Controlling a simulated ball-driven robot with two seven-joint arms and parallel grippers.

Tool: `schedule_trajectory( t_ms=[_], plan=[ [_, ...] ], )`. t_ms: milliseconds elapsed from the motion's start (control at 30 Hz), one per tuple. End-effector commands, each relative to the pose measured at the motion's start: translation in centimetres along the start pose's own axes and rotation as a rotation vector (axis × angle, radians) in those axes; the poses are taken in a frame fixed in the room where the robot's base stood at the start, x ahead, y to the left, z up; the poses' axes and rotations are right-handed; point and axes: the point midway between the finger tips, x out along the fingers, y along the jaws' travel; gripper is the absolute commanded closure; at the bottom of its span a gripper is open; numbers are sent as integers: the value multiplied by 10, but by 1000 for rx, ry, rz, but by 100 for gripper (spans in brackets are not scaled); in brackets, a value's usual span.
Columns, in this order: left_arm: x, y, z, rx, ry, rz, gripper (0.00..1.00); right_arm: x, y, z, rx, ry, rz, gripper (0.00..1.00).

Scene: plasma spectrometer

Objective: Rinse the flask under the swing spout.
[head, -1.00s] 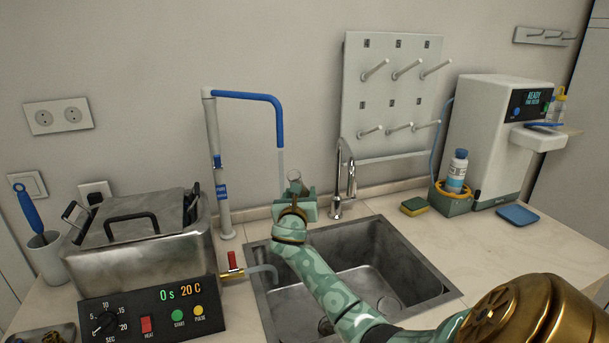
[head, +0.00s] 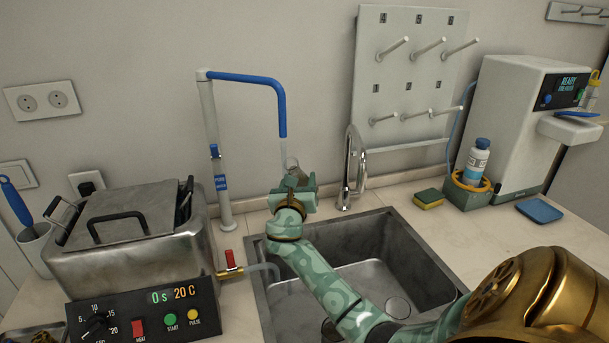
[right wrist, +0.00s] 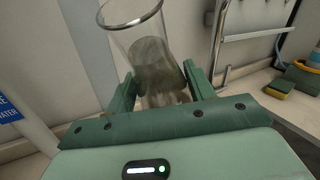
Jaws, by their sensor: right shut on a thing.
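The flask (head: 292,164) is clear glass, and in the head view only its upper part shows above my right gripper (head: 293,184). The right wrist view shows the flask (right wrist: 148,48) between my green fingers, rim up and leaning a little; its lower part is partly hidden. My right gripper is shut on it, behind the sink's back left corner. The blue swing spout (head: 247,78) sits on a white post (head: 211,150). A pale vertical streak hangs from its end, close to the flask's mouth; I cannot tell whether it is water or a nozzle. My left gripper is out of view.
The sink (head: 377,240) lies below my right arm. A chrome tap (head: 350,175) stands just right of the gripper, with a pegboard (head: 408,75) behind. A metal bath (head: 130,240) with a red-handled valve (head: 230,260) is left. A sponge (head: 428,198) and bottle (head: 477,160) are right.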

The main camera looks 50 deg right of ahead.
Motion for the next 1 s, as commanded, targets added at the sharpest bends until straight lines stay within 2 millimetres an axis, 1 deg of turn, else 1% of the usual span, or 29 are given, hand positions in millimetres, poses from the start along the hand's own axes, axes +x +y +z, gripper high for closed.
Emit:
schedule_trajectory(
  t_ms=[100, 300, 500, 700, 1000],
  plan=[
    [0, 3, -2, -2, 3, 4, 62, -14, 5, 2, 1, 0, 2, 72],
    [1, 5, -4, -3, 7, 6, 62, -36, 12, 5, 0, -1, 1, 72],
    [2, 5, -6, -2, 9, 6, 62, -52, 18, 7, -1, 0, 1, 72],
    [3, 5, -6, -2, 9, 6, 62, -58, 19, 8, -1, 0, 0, 72],
    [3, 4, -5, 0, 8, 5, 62, -59, 19, 8, -1, -1, -1, 72]
  ],
)
